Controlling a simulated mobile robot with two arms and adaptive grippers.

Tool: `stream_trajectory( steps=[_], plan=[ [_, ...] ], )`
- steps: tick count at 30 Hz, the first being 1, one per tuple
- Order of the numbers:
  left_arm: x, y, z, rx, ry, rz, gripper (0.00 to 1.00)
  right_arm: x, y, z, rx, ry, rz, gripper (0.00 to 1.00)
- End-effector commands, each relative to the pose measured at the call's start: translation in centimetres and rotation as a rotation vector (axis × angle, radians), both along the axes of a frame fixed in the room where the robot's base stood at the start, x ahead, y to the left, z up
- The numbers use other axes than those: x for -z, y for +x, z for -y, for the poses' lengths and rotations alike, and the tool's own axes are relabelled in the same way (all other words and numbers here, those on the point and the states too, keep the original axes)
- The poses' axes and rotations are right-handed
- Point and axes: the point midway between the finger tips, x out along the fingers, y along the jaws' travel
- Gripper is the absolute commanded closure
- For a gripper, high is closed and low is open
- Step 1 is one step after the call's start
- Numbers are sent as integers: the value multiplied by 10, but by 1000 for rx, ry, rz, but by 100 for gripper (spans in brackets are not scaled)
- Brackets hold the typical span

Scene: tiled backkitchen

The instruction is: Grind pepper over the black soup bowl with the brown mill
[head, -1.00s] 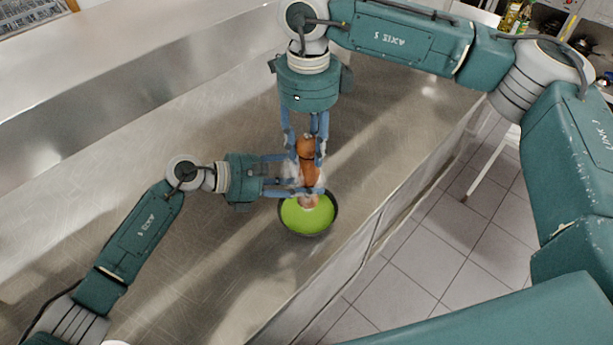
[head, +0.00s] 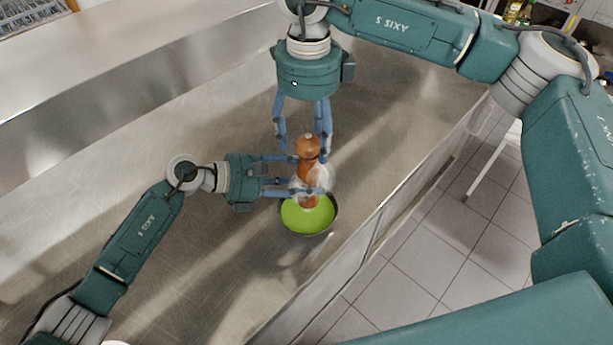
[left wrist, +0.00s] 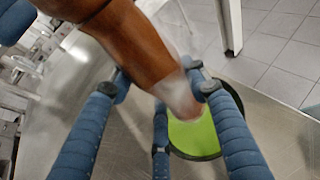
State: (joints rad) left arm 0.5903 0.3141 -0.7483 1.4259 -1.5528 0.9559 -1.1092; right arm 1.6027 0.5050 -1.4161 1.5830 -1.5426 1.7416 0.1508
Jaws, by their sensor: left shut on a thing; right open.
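The brown mill (head: 307,147) is held over the black soup bowl (head: 336,222), which holds bright green soup. My left gripper (head: 305,177) comes in from the left and is shut on the mill's lower body. In the left wrist view the brown mill (left wrist: 135,40) crosses between the blue fingers, with the green soup in the bowl (left wrist: 195,138) below it. A whitish translucent blur surrounds the mill's lower part.
The bowl stands on a steel counter (head: 190,290), near its right edge. The counter left of the bowl is clear. A raised steel ledge (head: 130,65) runs along the upper left. Tiled floor (head: 430,235) lies right of the counter.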

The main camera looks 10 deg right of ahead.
Motion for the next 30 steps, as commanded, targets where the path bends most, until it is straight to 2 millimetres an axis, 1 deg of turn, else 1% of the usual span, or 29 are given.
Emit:
stream_trajectory(
  steps=[1,9,14,25,28,30],
  plan=[
    [-1,0,0,-1,-2,2,96,-6,1,0,0,1,2,38],
    [-1,0,0,-1,-2,2,96,-33,0,-1,-1,1,2,38],
    [-1,0,0,-1,-2,2,96,-44,0,-1,-1,1,1,38],
    [-1,0,0,-1,-2,2,96,-47,0,0,-13,0,0,38],
    [-1,0,0,-1,-2,2,96,-46,0,0,-114,1,-1,38],
    [-1,0,0,-1,-2,2,96,-46,0,0,-235,0,-1,38]
  ],
)
